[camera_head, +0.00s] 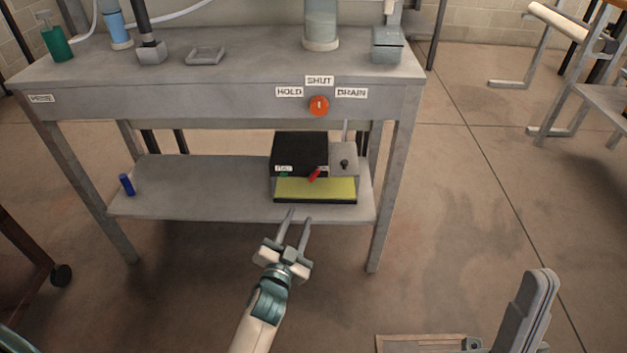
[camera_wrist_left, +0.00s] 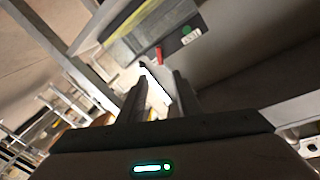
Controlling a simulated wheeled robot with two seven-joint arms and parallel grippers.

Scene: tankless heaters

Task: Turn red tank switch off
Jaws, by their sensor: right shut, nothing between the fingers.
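A black box (camera_head: 299,150) with a yellow-green front base stands on the lower shelf of the grey workbench. A small red switch lever (camera_head: 314,174) sticks out of its front, right of a green-and-white label (camera_head: 284,169). The lever also shows in the left wrist view (camera_wrist_left: 159,55), beyond the fingertips. My left gripper (camera_head: 299,214) is open and empty, in front of and below the box, apart from the lever. My right gripper (camera_head: 551,276) is shut and empty at the lower right, far from the box.
A red-orange knob (camera_head: 319,106) with HOLD, SHUT and DRAIN labels is on the bench's front rail above the box. A grey block with a black knob (camera_head: 344,163) adjoins the box. A blue cylinder (camera_head: 127,184) stands at the shelf's left.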

